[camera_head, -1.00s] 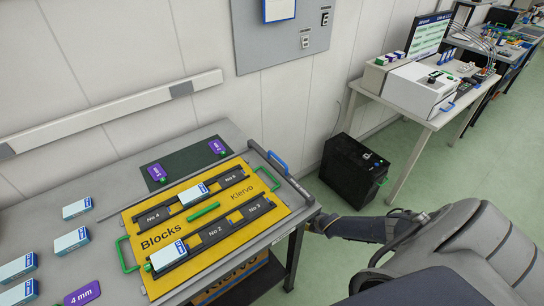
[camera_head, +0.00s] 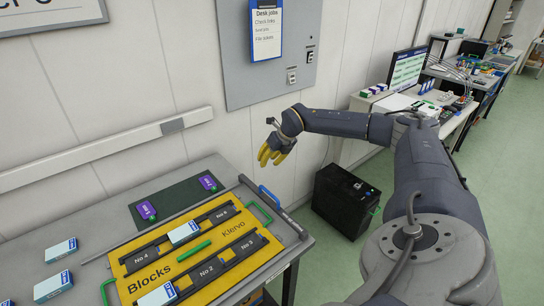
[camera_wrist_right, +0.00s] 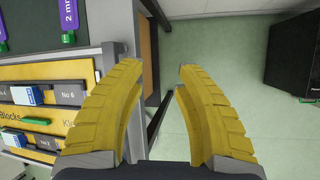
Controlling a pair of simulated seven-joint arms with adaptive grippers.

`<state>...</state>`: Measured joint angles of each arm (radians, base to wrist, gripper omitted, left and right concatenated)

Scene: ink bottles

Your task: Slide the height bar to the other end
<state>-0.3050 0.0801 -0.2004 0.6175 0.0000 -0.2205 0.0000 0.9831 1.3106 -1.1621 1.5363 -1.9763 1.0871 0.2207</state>
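No label marks the height bar, so I cannot tell for certain which part it is. A dark grey bar (camera_head: 288,219) with a blue handle (camera_head: 269,193) runs along the right end of the bench. A short green bar (camera_head: 194,249) lies on the yellow board (camera_head: 222,249), between two dark rails. My right gripper (camera_head: 270,158) is raised above and behind the bench's right end, pointing down, with yellow fingers. In the right wrist view my right gripper (camera_wrist_right: 160,70) is open, with nothing between its fingers. My left gripper is out of view.
White-and-blue boxes (camera_head: 184,232) sit on the board, and others (camera_head: 61,250) on the bench. Purple tags (camera_head: 146,210) lie on a dark mat (camera_head: 174,203). A black case (camera_head: 343,203) stands on the floor right of the bench. A wall panel (camera_head: 286,80) is behind my arm.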

